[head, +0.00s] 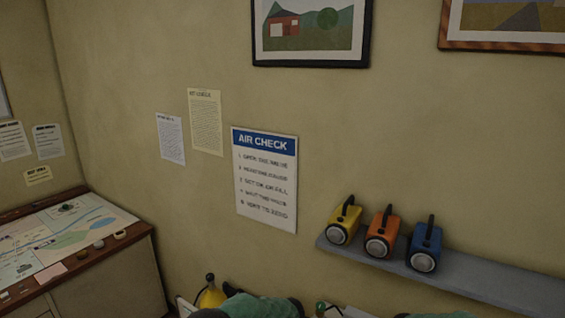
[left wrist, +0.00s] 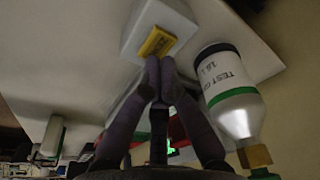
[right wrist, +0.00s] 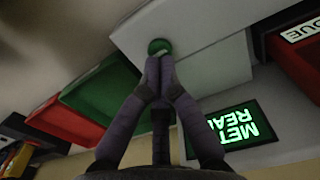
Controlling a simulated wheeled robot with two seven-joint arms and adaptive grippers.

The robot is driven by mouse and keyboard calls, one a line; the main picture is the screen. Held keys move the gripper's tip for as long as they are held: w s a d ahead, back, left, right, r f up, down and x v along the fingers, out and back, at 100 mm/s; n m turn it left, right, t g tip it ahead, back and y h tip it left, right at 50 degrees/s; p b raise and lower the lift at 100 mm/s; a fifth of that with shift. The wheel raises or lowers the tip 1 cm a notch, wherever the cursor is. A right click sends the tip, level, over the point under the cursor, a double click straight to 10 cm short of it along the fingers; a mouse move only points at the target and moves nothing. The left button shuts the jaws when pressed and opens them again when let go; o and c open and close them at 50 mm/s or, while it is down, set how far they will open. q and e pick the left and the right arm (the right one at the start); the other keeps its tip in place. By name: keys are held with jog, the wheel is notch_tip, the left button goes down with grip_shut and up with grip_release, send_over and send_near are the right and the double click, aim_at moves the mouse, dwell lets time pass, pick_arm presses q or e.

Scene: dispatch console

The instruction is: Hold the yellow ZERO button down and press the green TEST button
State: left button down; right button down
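In the left wrist view the yellow button (left wrist: 158,41) sits on a pale raised block. My left gripper (left wrist: 160,64) has its fingers together, and the tips are at the button's lower edge. In the right wrist view the round green button (right wrist: 160,46) sits on a white housing (right wrist: 200,32). My right gripper (right wrist: 159,62) is shut and empty, its tips at the green button's lower edge. I cannot tell whether either gripper touches its button or whether either button is pressed down. Neither gripper's fingertips show in the head view.
A bottle labelled TEST (left wrist: 233,95) stands close beside my left gripper. A lit green display (right wrist: 238,124) and red and green bins (right wrist: 100,100) are near my right gripper. In the head view a shelf (head: 470,285) holds three lanterns, beside an AIR CHECK notice (head: 265,180).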

pick_arm(q)
jog(key=shift+f, duration=1.1)
dwell(0.7)
pick_arm(e)
jog(key=shift+f, duration=1.1)
dwell(1.1)
jog(key=shift+r, duration=3.55)
